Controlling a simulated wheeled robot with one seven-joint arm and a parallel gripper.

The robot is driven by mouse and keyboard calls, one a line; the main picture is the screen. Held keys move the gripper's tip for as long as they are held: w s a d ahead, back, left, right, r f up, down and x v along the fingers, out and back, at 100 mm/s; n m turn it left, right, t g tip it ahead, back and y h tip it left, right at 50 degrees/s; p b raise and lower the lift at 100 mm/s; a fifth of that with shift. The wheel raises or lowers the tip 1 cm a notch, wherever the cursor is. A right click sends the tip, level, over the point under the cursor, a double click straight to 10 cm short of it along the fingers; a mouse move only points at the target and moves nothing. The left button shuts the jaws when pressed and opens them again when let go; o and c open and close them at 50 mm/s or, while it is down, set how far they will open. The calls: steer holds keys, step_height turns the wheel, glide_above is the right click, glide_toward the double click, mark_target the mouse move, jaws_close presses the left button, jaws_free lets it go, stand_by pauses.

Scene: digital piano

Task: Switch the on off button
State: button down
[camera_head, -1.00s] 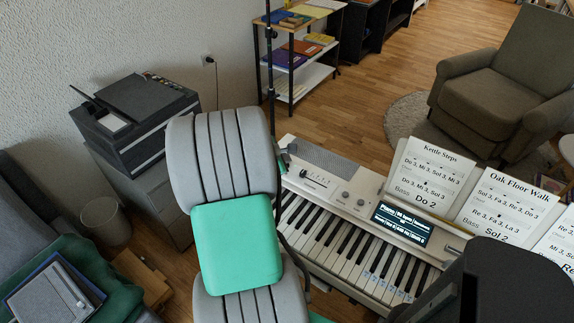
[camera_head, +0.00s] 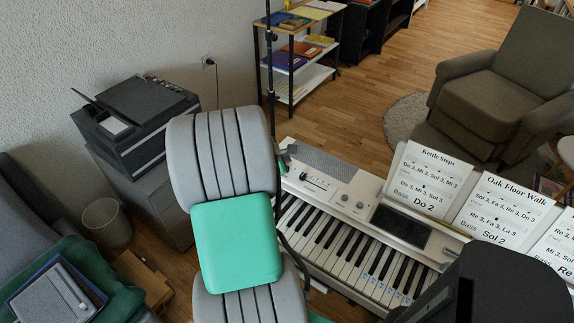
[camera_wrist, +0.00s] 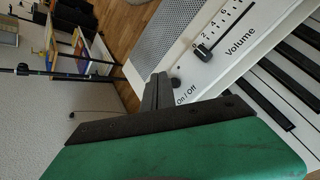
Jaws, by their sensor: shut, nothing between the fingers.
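The white digital piano (camera_head: 335,205) stands in the middle of the head view, and its display (camera_head: 401,226) is dark. In the wrist view, the "On / Off" label (camera_wrist: 186,94) is printed on the white panel. A small dark round button (camera_wrist: 175,83) shows just beside the fingers. My gripper (camera_wrist: 158,88) is shut and empty, with its fingertips at the panel by the label; I cannot tell whether they touch the button.
The volume slider (camera_wrist: 205,52) is close to the fingers, and the piano keys (camera_wrist: 285,90) lie to the right. Song sheets (camera_head: 430,178) stand along the piano's back. A thin black stand (camera_head: 270,70) rises beyond my arm.

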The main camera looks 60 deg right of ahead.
steer(key=shift+r, duration=0.2)
step_height(320, 180, up, 5)
steer(key=p, duration=0.4)
steer(key=shift+f, duration=0.1)
stand_by(0.5)
